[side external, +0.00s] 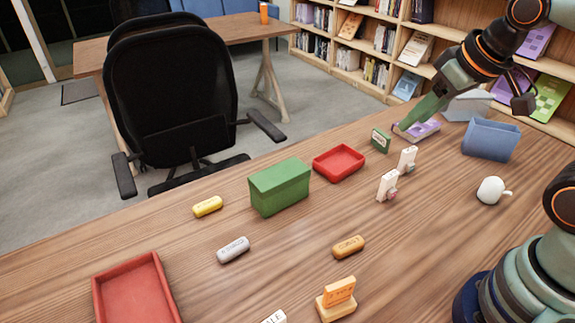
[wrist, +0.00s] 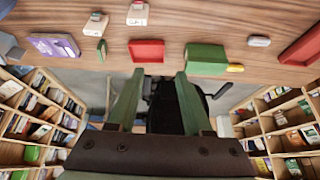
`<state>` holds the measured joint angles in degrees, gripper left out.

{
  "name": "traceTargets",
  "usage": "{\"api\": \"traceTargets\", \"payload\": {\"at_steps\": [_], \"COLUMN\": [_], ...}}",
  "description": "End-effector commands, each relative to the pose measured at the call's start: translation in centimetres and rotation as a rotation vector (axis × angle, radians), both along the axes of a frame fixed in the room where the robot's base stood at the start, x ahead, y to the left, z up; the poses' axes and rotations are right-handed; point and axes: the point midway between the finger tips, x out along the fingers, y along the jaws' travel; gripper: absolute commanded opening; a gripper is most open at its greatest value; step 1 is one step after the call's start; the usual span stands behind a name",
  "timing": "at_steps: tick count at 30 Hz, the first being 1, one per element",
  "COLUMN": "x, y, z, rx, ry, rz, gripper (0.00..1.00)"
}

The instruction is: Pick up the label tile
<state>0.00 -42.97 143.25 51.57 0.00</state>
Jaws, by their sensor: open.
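No piece is plainly marked as the label tile, and I cannot tell which one it is. A small green tile with a pale label (side external: 380,141) stands upright near the far table edge; a thin green piece (wrist: 101,50) shows in the wrist view. A white piece with dark letters (side external: 275,317) is cut off by the bottom edge of the side view.
A purple book (side external: 424,130) lies by my gripper, with a blue bin (side external: 490,141) to the right. A red tray (side external: 339,163), green box (side external: 280,188), white mug (side external: 491,190) and larger red tray (side external: 132,295) stand around. An orange piece (side external: 338,297) is in front.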

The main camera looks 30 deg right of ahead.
Motion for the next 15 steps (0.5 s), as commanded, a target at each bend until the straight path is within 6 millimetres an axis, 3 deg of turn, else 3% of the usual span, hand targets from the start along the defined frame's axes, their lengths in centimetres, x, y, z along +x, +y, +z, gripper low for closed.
{"api": "traceTargets", "payload": {"at_steps": [2,10,15], "x": [0.00,0.05,0.88], "y": [0.00,-0.04,-0.73], "z": [0.00,-0.02,-0.62], "rx": [0.000,0.004,0.073], "ry": [0.000,0.004,0.066], "rz": [0.000,-0.009,-0.170], "gripper": [0.55,0.55,0.55]}}
